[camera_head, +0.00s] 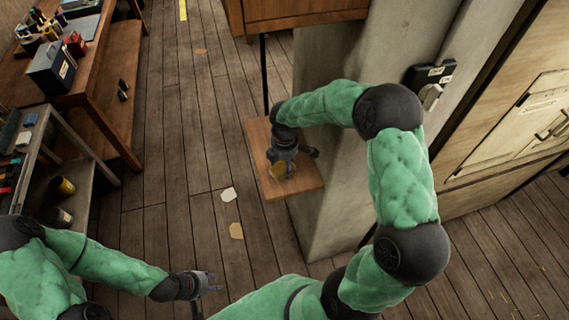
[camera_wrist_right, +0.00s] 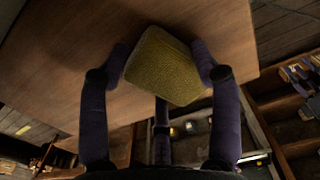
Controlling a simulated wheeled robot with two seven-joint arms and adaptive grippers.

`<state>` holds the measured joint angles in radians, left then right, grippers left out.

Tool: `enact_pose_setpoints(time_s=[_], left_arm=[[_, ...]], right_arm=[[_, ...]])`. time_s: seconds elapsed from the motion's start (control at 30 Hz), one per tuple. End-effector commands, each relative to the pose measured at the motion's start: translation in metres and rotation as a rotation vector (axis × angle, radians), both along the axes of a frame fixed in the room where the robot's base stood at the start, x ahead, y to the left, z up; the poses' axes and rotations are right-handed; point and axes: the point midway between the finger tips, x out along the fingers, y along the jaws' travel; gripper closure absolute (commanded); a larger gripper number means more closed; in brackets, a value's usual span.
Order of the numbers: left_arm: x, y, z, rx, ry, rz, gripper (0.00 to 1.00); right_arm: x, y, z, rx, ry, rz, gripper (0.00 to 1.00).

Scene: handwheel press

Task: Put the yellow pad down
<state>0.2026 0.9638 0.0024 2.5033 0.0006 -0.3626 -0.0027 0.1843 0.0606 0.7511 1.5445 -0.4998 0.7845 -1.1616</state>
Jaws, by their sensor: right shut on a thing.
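The yellow pad (camera_wrist_right: 165,65) sits between the fingers of my right gripper (camera_wrist_right: 162,72) in the right wrist view, with fingers against its left and right sides. The shelf's wooden surface (camera_wrist_right: 225,25) lies behind the pad in the wrist view. I cannot tell whether the pad touches it. My left gripper (camera_head: 208,284) is empty, with its fingers apart, low over the floor and away from the shelf.
A pale pillar (camera_head: 335,200) stands right beside the shelf, with a dark switch box (camera_head: 430,77) on it. A workbench (camera_head: 105,60) and a side table (camera_head: 40,140) with tools stand at the left. The plank floor between is mostly clear, with a few scraps.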

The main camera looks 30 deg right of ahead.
Motion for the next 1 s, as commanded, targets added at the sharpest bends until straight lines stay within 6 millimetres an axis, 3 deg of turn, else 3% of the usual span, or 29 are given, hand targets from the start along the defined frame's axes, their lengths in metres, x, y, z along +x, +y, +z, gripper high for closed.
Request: enact_pose_setpoints(time_s=[0.23,0.27,0.3,0.33,0.8,1.0], left_arm=[[0.000,0.000,0.000,0.000,0.000,0.000,0.60],[0.000,0.000,0.000,0.000,0.000,0.000,0.60],[0.000,0.000,0.000,0.000,0.000,0.000,0.60],[0.000,0.000,0.000,0.000,0.000,0.000,0.60],[0.000,0.000,-0.006,0.000,0.000,0.000,0.60],[0.000,0.000,-0.001,0.000,0.000,0.000,0.60]], right_arm=[[0.000,0.000,-0.001,0.000,-0.002,-0.001,0.63],[0.000,0.000,-0.001,0.000,-0.002,0.000,0.28],[0.000,0.000,-0.001,0.000,-0.002,-0.001,0.17],[0.000,0.000,-0.001,0.000,-0.002,0.000,0.13],[0.000,0.000,-0.006,0.000,-0.002,-0.001,0.13],[0.002,0.002,0.030,0.001,-0.005,0.001,0.13]])
